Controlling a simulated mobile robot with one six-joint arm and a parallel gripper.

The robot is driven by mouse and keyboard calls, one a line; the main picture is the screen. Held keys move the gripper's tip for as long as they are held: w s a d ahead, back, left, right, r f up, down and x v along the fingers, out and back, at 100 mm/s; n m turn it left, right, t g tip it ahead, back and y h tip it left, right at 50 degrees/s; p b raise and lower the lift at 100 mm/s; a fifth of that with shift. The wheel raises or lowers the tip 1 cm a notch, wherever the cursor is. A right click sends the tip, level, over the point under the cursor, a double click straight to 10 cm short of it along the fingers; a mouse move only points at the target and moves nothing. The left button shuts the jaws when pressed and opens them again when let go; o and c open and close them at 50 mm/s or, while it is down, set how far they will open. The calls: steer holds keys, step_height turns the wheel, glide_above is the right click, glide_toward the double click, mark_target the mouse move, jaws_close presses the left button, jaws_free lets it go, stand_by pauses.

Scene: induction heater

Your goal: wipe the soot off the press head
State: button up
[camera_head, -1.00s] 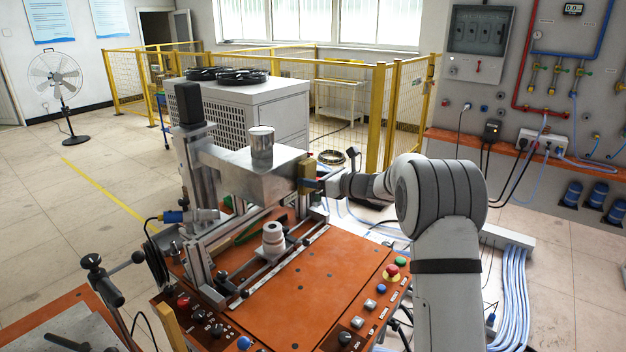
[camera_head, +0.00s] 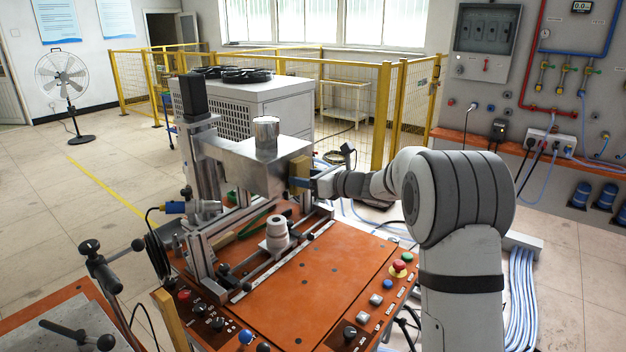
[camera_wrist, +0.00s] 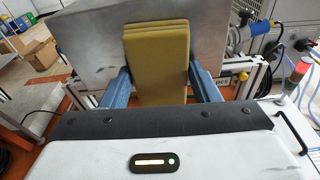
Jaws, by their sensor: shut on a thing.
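The press head (camera_head: 237,160) is a grey metal block on the column of the press. In the wrist view its face (camera_wrist: 88,45) fills the upper middle, with faint darker shading; I cannot tell clearly how much is soot. My gripper (camera_head: 300,184) is shut on a yellow sponge block (camera_head: 300,168) at the right end of the press head. In the wrist view the blue fingers of my gripper (camera_wrist: 161,85) stand on both sides of the sponge (camera_wrist: 157,62). The sponge lies up against the face and hides part of it; firm contact cannot be confirmed.
A metal cylinder (camera_head: 266,133) stands on top of the press head. A white stepped part (camera_head: 277,236) stands below it on the orange press table (camera_head: 320,285). Control buttons (camera_head: 376,299) line the table's right edge. A yellow mesh fence (camera_head: 350,95) stands behind.

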mark_target(273, 188)
steer(key=shift+s+a+b, duration=1.05)
steer(key=shift+s+a, duration=0.1)
steer(key=shift+s, duration=0.3)
steer(key=shift+s+a+b, duration=1)
steer(key=shift+s+a, duration=0.15)
steer(key=shift+s, duration=0.3)
steer(key=shift+s+a+b, duration=0.3)
steer(key=shift+s+a, duration=0.25)
steer(key=shift+s, duration=0.1)
steer(key=shift+r, duration=0.1)
steer(key=shift+s+d, duration=0.2)
steer(key=shift+d, duration=0.2)
steer(key=shift+f+b+v, duration=0.2)
steer(key=shift+b+v, duration=0.05)
steer(key=shift+v, duration=1)
steer(key=shift+f+b+v, duration=0.2)
steer(key=shift+v, duration=1)
steer(key=shift+s+d, duration=0.1)
steer(key=shift+d, duration=0.05)
